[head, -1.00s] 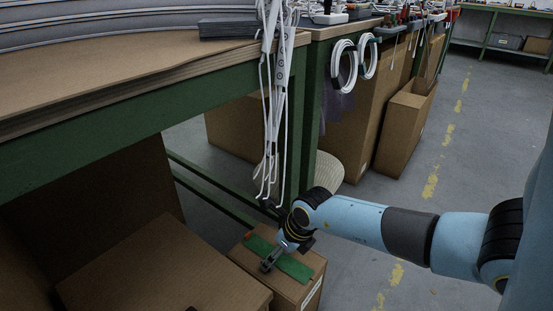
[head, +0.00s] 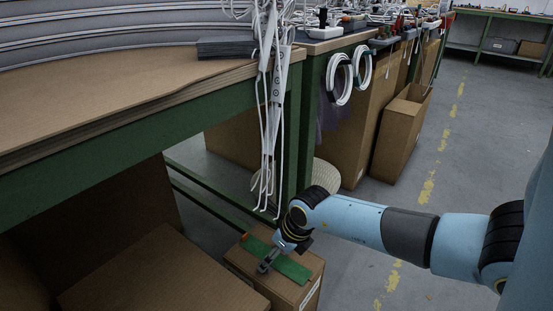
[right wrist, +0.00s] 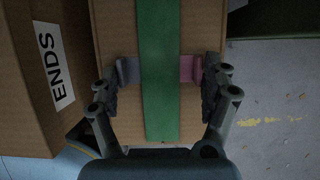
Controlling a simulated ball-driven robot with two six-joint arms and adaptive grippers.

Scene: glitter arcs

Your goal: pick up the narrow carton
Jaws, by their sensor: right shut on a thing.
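The narrow carton (head: 289,268) is a long, flat green piece with an orange end. It lies along the top of a brown cardboard box in the head view. It also shows in the right wrist view (right wrist: 159,100) as a green strip running up the middle. My right gripper (head: 264,267) is over it, pointing down. In the right wrist view my right gripper (right wrist: 160,69) has one pad against each long side of the green carton. I cannot tell any gap between carton and box. My left gripper is not in view.
The brown box (head: 315,270) stands on the floor beside a larger cardboard box (head: 165,280). A green-framed workbench (head: 110,165) overhangs at the left, with white cables (head: 268,110) hanging from its corner. Open floor (head: 450,250) lies to the right.

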